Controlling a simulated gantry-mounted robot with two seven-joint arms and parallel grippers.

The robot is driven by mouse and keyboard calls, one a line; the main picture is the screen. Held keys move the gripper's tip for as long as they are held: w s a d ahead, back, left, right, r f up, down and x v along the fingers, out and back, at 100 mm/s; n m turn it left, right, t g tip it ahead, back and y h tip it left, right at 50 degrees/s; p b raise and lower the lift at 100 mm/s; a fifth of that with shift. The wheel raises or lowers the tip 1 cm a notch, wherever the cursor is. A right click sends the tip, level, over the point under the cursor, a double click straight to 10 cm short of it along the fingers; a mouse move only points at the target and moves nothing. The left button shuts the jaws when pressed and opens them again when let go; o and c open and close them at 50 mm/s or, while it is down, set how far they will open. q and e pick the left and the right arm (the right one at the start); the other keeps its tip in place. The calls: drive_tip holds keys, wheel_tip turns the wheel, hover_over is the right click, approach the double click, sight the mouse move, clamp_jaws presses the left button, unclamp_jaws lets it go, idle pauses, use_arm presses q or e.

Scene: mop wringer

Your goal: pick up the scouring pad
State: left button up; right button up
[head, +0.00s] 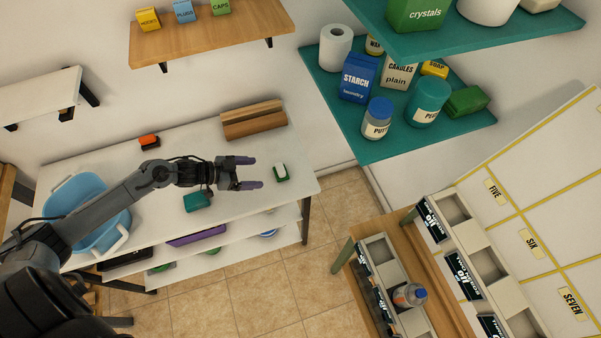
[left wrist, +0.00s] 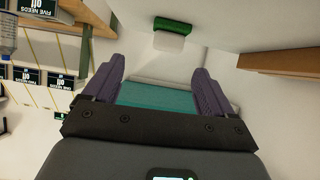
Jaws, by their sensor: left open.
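The scouring pad (head: 282,173), a small green block with a white part, lies on the white table near its right end. It also shows at the top of the left wrist view (left wrist: 172,27), ahead of the fingers and apart from them. My left gripper (head: 255,173) reaches in from the left over the table, to the left of the pad. Its purple fingers are spread with nothing between them, and they also show in the left wrist view (left wrist: 156,88). My right gripper is not in view.
A wooden block (head: 254,120) lies at the table's back. A teal item (head: 197,201) lies beside my left wrist, with a blue basin (head: 87,205) further left. A teal wall shelf (head: 405,145) with boxes and jars hangs at upper right. Bins (head: 380,270) stand at lower right.

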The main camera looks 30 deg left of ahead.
sight(278, 168)
use_arm(q)
drive_tip(key=shift+w+a+f, duration=0.15)
drive_tip(key=shift+a+f, duration=0.05)
drive_tip(key=shift+f, duration=0.05)
drive_tip(key=shift+w+d+b, duration=0.1)
drive_tip(key=shift+w+b, duration=0.05)
drive_tip(key=shift+b, duration=0.15)
drive_tip(key=x, duration=0.5)
drive_tip(key=shift+w+r, duration=0.1)
drive_tip(key=shift+w, duration=0.05)
drive_tip(key=shift+w+a+r+x, duration=0.1)
drive_tip(key=shift+w+x, duration=0.05)
drive_tip(key=shift+x, duration=0.6)
drive_tip(key=shift+w+a+r+x, duration=0.1)
drive_tip(key=shift+x, duration=0.6)
drive_tip(key=shift+w+a+r+x, duration=0.1)
drive_tip(key=shift+w+x, duration=0.05)
drive_tip(key=shift+x, duration=0.6)
drive_tip(key=shift+w+d+f, duration=0.2)
drive_tip(key=shift+d+f, duration=0.1)
drive_tip(key=shift+f, duration=0.05)
drive_tip(key=shift+c, duration=0.3)
drive_tip(key=c, duration=1)
